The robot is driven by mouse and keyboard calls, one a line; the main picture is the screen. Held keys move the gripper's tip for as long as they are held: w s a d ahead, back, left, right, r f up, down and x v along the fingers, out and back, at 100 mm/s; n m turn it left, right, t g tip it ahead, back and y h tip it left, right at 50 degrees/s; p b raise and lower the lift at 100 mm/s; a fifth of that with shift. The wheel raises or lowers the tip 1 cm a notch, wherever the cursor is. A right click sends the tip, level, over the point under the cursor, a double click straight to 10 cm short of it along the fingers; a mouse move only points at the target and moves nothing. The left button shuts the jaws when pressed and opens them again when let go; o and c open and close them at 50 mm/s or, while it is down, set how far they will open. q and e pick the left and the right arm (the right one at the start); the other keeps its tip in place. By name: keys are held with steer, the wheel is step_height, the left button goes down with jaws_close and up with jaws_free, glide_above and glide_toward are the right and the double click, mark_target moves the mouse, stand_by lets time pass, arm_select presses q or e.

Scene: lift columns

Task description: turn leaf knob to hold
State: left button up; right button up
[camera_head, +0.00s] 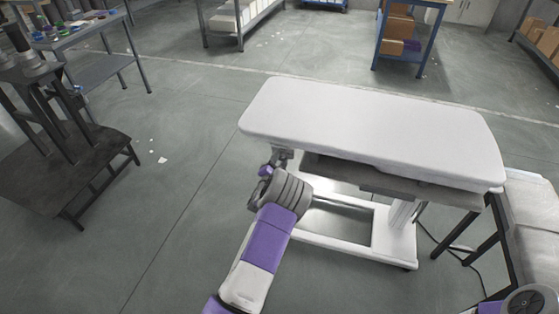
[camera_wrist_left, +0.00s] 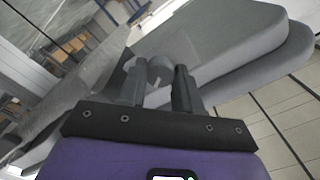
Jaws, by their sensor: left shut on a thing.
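A white padded table (camera_head: 370,120) on a lift column stands in front of me in the head view. My left gripper (camera_head: 278,160) is at the table's near left end, just below the top. In the left wrist view the two dark fingers of the left gripper (camera_wrist_left: 158,84) are on either side of a grey rounded knob (camera_wrist_left: 157,68), and the gripper is shut on it. In the head view the wrist and fingers hide the knob. The direction the knob is turned cannot be read. My right gripper is out of view.
A grey under-frame (camera_head: 390,183) runs beneath the tabletop, above a white base (camera_head: 345,245). A grey padded bench (camera_head: 535,220) stands close at the right. A dark stand (camera_head: 60,165) is at the left.

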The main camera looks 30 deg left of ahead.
arm_select(q)
steer(key=shift+m, duration=2.3)
steer(key=o, duration=1)
steer(key=shift+o, duration=0.2)
steer(key=p+v, duration=0.2)
steer(key=v, duration=0.5)
steer(key=shift+s, duration=0.35)
